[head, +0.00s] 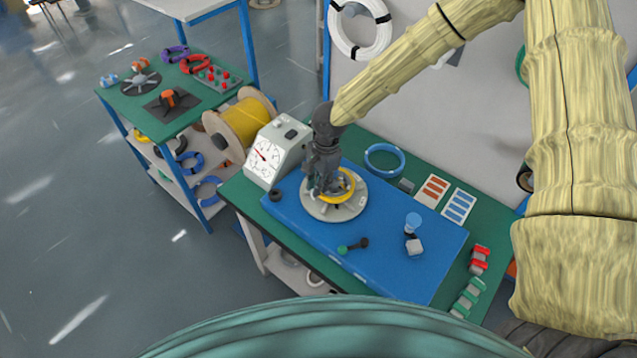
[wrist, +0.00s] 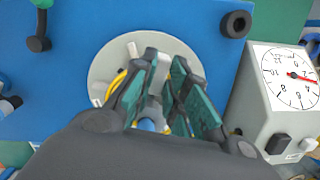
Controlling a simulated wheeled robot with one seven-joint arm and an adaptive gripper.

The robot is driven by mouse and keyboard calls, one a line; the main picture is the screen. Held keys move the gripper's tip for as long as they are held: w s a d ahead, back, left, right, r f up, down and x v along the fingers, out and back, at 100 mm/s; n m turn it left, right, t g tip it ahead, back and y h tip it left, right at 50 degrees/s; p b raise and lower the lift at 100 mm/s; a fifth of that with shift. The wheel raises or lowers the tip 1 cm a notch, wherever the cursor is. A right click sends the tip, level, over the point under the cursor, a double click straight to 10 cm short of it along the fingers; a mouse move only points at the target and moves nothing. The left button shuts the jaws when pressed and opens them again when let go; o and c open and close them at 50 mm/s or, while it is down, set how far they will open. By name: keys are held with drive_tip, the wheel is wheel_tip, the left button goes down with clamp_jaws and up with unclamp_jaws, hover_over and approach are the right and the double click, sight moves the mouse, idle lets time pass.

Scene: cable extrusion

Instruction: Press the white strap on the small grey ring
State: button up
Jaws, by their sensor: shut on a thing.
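My gripper (head: 324,188) is low over a round grey disc (head: 328,213) on the blue mat. In the wrist view its two teal-padded fingers (wrist: 165,60) are over the disc (wrist: 105,62), shut on a pale piece that looks like the white strap (wrist: 157,76). The fingers hide most of it, and I cannot tell what it touches. A yellow cable coil (head: 346,184) lies on the disc around the fingers, partly hidden. A small dark grey ring (head: 275,195) lies on the mat left of the disc. It also shows in the wrist view (wrist: 236,23), apart from the gripper.
A dial gauge box (head: 270,155) stands close to the left. A yellow cable spool (head: 245,120) is behind it. A blue cable ring (head: 384,160) lies behind the mat. A green-and-black piece (head: 352,246) and a blue-topped piece (head: 412,223) are on the mat's front and right.

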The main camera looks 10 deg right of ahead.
drive_tip(key=shift+f, duration=0.5)
idle(0.4)
drive_tip(key=shift+f+p, duration=0.1)
drive_tip(key=shift+p, duration=0.25)
idle(1.6)
drive_tip(key=o, duration=0.9)
drive_tip(key=shift+c, duration=0.2)
wheel_tip(320, 180, up, 6)
drive_tip(key=p, duration=0.5)
drive_tip(key=shift+r+p, duration=0.35)
drive_tip(key=shift+r, duration=0.7)
